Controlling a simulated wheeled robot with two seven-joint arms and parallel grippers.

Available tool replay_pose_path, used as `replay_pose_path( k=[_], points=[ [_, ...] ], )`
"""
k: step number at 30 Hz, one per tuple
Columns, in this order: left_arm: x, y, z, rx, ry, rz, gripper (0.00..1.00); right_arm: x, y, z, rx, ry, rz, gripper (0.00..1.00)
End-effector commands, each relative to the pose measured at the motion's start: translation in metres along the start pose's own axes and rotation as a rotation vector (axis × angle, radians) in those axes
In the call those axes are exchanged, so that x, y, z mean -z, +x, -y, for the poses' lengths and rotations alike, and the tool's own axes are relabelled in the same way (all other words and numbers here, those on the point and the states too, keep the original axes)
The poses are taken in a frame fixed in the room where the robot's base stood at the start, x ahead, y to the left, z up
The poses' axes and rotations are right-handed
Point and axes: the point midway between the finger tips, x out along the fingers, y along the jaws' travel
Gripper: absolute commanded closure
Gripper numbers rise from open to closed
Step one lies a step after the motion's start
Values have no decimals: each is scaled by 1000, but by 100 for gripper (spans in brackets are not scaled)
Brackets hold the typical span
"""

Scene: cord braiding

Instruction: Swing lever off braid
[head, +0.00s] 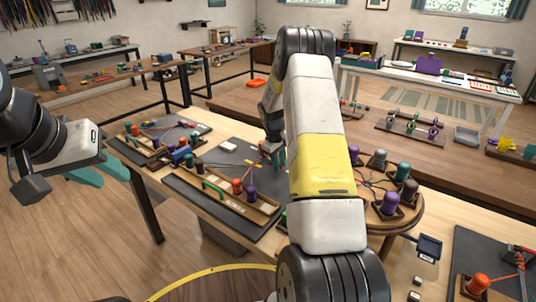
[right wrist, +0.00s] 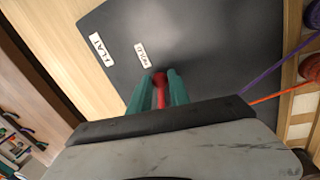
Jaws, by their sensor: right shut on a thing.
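My right gripper (head: 275,158) reaches over the dark mat (head: 235,157), partly hidden behind my own arm in the head view. In the right wrist view its teal fingers (right wrist: 158,92) are shut on a red lever (right wrist: 159,88), seen nearly end-on. A purple cord (right wrist: 278,64) and an orange cord (right wrist: 285,93) run from spools at the right edge of that view and pass behind the gripper. The braid itself is hidden. My left gripper (head: 98,168) is open and empty, above the floor left of the table.
A wooden rack with an orange spool (head: 237,187) and a purple spool (head: 250,192) stands at the mat's front edge. A FLAT label (right wrist: 101,49) and another label (right wrist: 142,55) lie on the mat. A round stand (head: 408,213) with several spools is right of my arm.

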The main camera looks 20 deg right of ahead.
Motion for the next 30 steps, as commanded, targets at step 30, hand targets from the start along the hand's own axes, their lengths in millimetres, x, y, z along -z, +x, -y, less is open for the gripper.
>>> replay_pose_path(
  k=[30],
  points=[
    [0,0,0,0,0,0,66,34,-9,40,-1,797,151,100]
  ],
)
